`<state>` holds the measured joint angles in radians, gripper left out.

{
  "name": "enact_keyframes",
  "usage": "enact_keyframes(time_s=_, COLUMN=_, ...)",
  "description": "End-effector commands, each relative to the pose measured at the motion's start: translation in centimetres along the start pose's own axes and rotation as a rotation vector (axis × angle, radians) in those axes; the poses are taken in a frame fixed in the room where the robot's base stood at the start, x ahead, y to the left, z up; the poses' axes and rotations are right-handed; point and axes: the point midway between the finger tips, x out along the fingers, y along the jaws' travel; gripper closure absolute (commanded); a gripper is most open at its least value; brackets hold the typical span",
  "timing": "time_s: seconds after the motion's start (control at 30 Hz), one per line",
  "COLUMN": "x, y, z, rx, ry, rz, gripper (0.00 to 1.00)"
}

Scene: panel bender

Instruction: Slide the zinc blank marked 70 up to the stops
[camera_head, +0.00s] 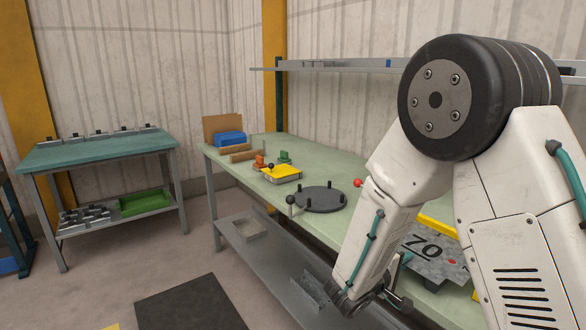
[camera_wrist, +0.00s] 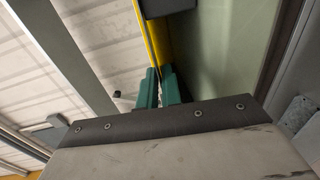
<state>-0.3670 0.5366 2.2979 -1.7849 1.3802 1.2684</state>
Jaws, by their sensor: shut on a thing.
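The zinc blank marked 70 (camera_head: 424,247) is a grey sheet with a black number. It lies at the near right of the green bench, partly hidden by my arm. A yellow bar (camera_head: 437,226) shows just beyond the blank. Whether the blank touches any stops is hidden.
On the green bench (camera_head: 240,158) stand a dark round plate with pins (camera_head: 322,199), a yellow block (camera_head: 282,174) and a blue box (camera_head: 230,138). A shelf (camera_head: 290,268) runs below. A teal table (camera_head: 95,150) stands left. The floor between is open, with a dark mat (camera_head: 190,305).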

Motion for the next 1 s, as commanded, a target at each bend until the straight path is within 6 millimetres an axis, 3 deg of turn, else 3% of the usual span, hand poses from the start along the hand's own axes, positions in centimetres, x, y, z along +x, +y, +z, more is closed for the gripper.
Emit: enact_keyframes(time_s=1.0, x=0.0, y=-0.5, z=1.3, rx=-0.006, ry=-0.005, rz=-0.011, gripper=1.00)
